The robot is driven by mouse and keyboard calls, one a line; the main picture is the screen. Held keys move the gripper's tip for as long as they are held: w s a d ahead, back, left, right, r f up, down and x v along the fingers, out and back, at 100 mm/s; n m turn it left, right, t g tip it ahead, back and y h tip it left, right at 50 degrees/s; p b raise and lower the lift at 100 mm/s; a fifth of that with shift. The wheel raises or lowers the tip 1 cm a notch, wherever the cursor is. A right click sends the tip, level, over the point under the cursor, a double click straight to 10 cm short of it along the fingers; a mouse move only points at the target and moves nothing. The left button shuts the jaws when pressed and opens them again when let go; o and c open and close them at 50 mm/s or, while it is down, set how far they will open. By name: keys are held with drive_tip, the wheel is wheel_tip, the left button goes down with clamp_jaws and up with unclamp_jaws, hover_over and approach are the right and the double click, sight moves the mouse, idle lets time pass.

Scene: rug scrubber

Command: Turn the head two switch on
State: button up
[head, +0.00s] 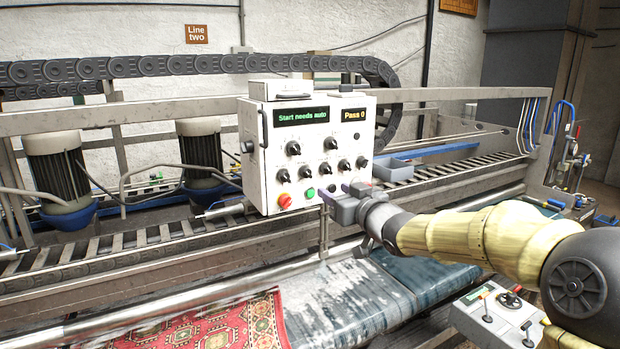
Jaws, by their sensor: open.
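A white control box (258,170) stands at the middle of the head view, with black rotary switches on its front. Two larger knobs (293,148) are in the upper row, and several smaller knobs (324,168) are in a row below. The labels are too small to read, so I cannot tell which is the head two switch. The left display (301,116) reads "Start needs auto" and the right display (353,115) reads "Pass 0". My gripper (337,196) is open and empty at the box's lower right, below the small knobs. It hides part of that corner; contact is unclear.
A red stop button (285,201) and a green button (310,194) sit low on the box. Two motors (58,170) stand left. A red patterned rug (215,325) lies below. A smaller control box (495,312) is at the lower right. Open space lies before the panel's left half.

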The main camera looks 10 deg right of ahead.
sight(310, 175)
drive_tip(key=p+x, duration=0.2)
drive_tip(key=x, duration=0.9)
drive_tip(key=shift+w+a+p, duration=0.15)
drive_tip(key=shift+w+p, duration=0.1)
drive_tip(key=shift+p, duration=0.15)
drive_tip(key=shift+w+a+f, duration=0.1)
drive_tip(key=shift+w+a, duration=0.05)
drive_tip(key=shift+w, duration=0.35)
drive_tip(key=c, duration=1)
